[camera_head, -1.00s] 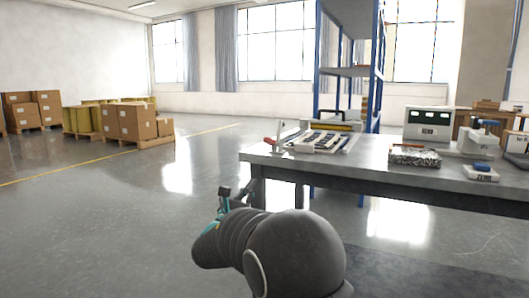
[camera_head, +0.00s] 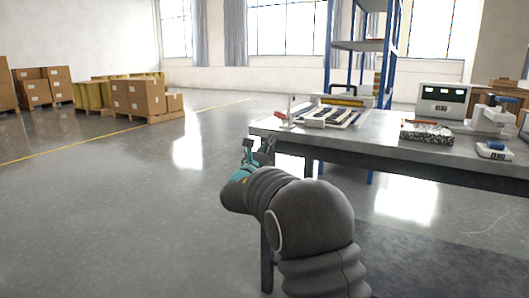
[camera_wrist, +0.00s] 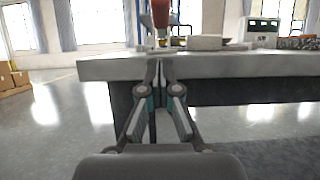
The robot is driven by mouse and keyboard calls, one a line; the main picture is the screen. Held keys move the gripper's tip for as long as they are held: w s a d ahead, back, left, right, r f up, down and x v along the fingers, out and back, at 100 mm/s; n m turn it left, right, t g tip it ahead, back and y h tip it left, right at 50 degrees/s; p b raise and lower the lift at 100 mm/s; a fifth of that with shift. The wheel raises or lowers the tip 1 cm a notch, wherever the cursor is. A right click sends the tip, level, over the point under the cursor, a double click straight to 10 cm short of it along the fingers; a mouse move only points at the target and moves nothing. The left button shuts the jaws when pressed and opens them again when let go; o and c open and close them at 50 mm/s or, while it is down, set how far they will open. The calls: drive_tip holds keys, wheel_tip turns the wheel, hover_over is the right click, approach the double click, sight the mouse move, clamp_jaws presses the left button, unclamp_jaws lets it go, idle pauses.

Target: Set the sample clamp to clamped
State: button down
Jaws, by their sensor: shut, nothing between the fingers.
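The likely sample clamp (camera_head: 288,117) is a small device with a red handle and a pale upright post at the left end of the grey workbench (camera_head: 375,144). In the wrist view its red handle (camera_wrist: 162,12) stands above a metal base on the bench top, cut off by the upper picture edge. My gripper (camera_head: 257,148) is just off the bench's left end, about level with the bench edge. In the wrist view my gripper (camera_wrist: 160,64) is shut and empty, its fingertips in front of the bench edge, below the handle and apart from it.
A tray with dark strips (camera_head: 335,116) lies right of the clamp. A speckled block (camera_head: 426,133), a white instrument (camera_head: 443,100) and a blue-topped device (camera_head: 495,149) stand farther right. A blue shelf rack (camera_head: 328,60) is behind. The floor left of the bench is open.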

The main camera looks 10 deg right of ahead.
drive_tip(key=shift+w+d+r, duration=0.25)
drive_tip(key=shift+w+r, duration=0.15)
drive_tip(key=shift+r, duration=0.35)
drive_tip(key=shift+w+d+r, duration=0.3)
drive_tip(key=shift+w+r, duration=0.05)
drive_tip(key=shift+r, duration=0.4)
drive_tip(key=shift+w+d+r, duration=0.25)
drive_tip(key=shift+w+r, duration=0.15)
drive_tip(key=shift+r, duration=0.35)
